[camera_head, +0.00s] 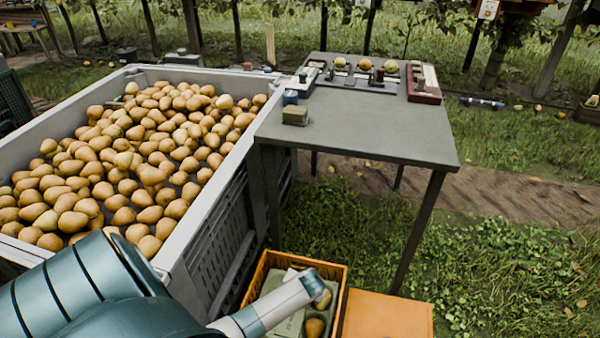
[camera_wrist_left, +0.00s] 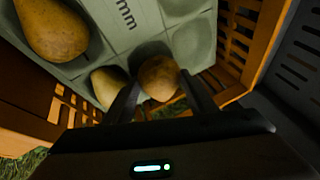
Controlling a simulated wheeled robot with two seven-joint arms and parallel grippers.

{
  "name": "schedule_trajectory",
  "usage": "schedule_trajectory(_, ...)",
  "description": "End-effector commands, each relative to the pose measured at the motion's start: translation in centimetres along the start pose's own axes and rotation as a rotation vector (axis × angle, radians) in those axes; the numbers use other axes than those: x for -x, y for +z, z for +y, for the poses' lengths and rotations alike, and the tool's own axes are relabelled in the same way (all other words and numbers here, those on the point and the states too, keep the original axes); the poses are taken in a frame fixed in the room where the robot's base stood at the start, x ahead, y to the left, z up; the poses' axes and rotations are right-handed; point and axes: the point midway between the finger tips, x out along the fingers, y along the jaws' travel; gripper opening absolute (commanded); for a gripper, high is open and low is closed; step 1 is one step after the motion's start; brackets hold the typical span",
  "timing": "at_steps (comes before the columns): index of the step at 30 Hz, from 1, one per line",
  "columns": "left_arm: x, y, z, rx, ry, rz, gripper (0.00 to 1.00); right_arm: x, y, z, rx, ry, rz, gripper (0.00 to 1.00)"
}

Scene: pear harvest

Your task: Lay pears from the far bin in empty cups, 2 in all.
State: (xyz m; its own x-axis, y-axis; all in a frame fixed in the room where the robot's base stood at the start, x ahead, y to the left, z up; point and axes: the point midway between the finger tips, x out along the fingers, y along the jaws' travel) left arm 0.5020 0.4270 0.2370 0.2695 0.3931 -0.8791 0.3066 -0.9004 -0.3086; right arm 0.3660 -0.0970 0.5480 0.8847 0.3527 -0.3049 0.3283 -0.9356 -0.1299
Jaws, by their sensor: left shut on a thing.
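The large grey bin (camera_head: 213,215) holds many yellow-brown pears (camera_head: 140,165). An orange crate (camera_head: 340,275) on the ground holds a grey-green cup tray (camera_head: 292,322); the tray also shows in the left wrist view (camera_wrist_left: 128,62). My left gripper (camera_wrist_left: 160,92) is shut on a pear (camera_wrist_left: 158,77), low over the tray's edge; I cannot tell whether the pear touches a cup. Another pear (camera_wrist_left: 108,86) lies beside it, and a larger-looking pear (camera_wrist_left: 52,28) lies at upper left. A cup (camera_wrist_left: 192,42) above the held pear looks empty. My right gripper is out of view.
A grey table (camera_head: 365,125) stands beside the bin, with a small box (camera_head: 295,115), a rack of pears and other items at its back. A closed orange box (camera_head: 388,318) sits right of the crate. Crate walls closely surround the tray.

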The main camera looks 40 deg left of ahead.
Motion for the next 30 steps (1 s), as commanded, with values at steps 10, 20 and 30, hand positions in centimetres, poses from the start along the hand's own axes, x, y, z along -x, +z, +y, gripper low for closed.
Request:
schedule_trajectory(10, -0.39, 0.1, 0.14, 0.0, 0.0, 0.001, 0.24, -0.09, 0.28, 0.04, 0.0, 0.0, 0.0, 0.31)
schedule_trajectory(20, -0.65, 0.2, 0.23, 0.0, 0.0, 0.001, 0.24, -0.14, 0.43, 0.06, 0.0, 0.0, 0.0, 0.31)
schedule_trajectory(30, -0.66, 0.28, 0.31, 0.0, 0.001, 0.0, 0.73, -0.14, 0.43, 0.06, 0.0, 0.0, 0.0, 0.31)
